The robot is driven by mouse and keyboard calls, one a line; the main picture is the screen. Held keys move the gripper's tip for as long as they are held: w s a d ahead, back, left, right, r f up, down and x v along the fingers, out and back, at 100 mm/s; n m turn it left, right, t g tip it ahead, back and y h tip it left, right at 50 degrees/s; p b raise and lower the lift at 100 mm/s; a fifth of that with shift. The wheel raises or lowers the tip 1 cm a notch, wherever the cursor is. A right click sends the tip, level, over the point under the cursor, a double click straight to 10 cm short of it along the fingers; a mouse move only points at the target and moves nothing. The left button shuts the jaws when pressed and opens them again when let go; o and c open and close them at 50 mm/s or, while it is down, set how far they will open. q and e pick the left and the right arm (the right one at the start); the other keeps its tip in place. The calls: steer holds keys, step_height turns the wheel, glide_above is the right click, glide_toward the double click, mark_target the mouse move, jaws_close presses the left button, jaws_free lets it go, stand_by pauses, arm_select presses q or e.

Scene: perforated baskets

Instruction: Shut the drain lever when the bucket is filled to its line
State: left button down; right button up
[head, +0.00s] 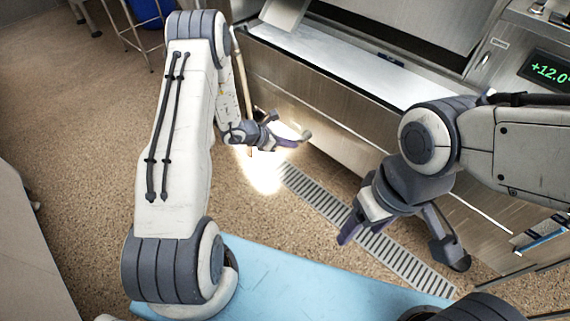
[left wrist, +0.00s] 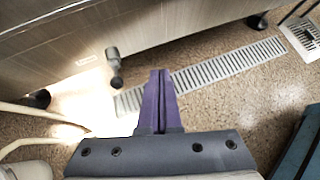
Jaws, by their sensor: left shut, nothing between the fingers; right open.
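A short grey fitting with a dark end (left wrist: 114,68) sticks out below the steel cabinet in the left wrist view; I cannot tell for sure that it is the drain lever. My left gripper (head: 290,143) is shut and empty, low in front of the cabinet; its purple fingers (left wrist: 160,100) point toward the floor drain, to the right of the fitting and apart from it in that picture. My right gripper (head: 400,250) is open and empty above the floor grate. I cannot make out a bucket, its line or a water level in either view.
A steel cabinet (head: 350,125) with a green display (head: 549,71) runs along the back and right. A slotted floor drain (head: 385,252) lies before it. Bright glare covers the floor by my left gripper. A blue container (head: 150,10) stands far back.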

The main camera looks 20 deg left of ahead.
arm_select(q)
steer(key=a+f+n+t+y+b, duration=0.1)
steer(key=a+f+n+y+b, duration=0.2)
steer(key=a+f, duration=0.65)
steer(key=w+d+f+n+b, duration=0.2)
steer(key=w+d+f+b, duration=0.3)
steer(key=f, duration=0.3)
steer(key=shift+h, duration=0.4)
steer(key=w+r, duration=0.3)
steer(key=shift+d+r, duration=0.25)
steer(key=shift+r, duration=0.1)
arm_select(e)
step_height(320, 180, down, 10)
steer(key=shift+f, duration=0.15)
arm_select(q)
steer(key=shift+r, duration=0.1)
